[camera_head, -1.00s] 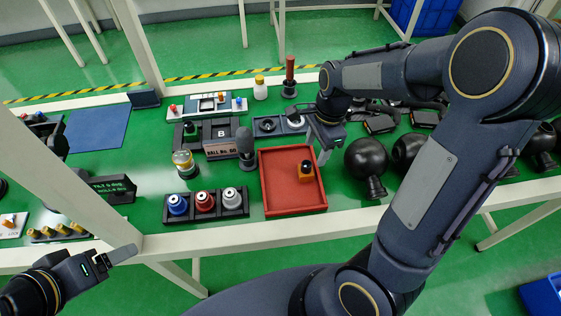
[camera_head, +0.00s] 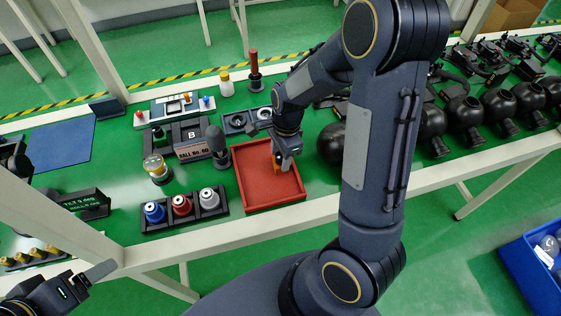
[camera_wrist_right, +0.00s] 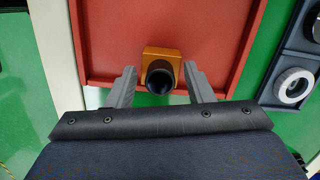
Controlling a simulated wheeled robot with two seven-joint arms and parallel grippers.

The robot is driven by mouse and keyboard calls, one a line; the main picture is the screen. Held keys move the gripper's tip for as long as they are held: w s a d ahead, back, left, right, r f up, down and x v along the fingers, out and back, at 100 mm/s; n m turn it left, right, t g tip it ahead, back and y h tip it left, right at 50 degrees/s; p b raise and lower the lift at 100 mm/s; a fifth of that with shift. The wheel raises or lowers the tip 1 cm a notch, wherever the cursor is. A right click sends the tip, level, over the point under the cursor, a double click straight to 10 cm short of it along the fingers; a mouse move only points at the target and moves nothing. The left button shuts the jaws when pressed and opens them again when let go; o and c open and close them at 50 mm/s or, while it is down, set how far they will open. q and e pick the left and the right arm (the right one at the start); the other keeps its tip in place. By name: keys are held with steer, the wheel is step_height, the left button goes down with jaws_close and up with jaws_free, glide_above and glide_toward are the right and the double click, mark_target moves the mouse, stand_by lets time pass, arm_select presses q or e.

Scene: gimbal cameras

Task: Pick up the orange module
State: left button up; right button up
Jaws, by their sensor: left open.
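The orange module (camera_wrist_right: 162,58) is a small orange block with a black round lens facing the camera. It sits in the red tray (camera_wrist_right: 200,20), near the tray's wall in the right wrist view. My right gripper (camera_wrist_right: 160,82) is open, with one grey finger on each side of the module and gaps showing on both sides. In the head view my right gripper (camera_head: 284,163) is low over the red tray (camera_head: 272,196) and mostly covers the module (camera_head: 277,169). My left gripper (camera_head: 100,270) is at the lower left, away from the tray, open and empty.
A black rack with blue, red and silver capped items (camera_head: 182,206) stands left of the tray. Black round camera balls (camera_head: 466,115) line the right side.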

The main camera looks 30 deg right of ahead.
steer(key=c, duration=0.9)
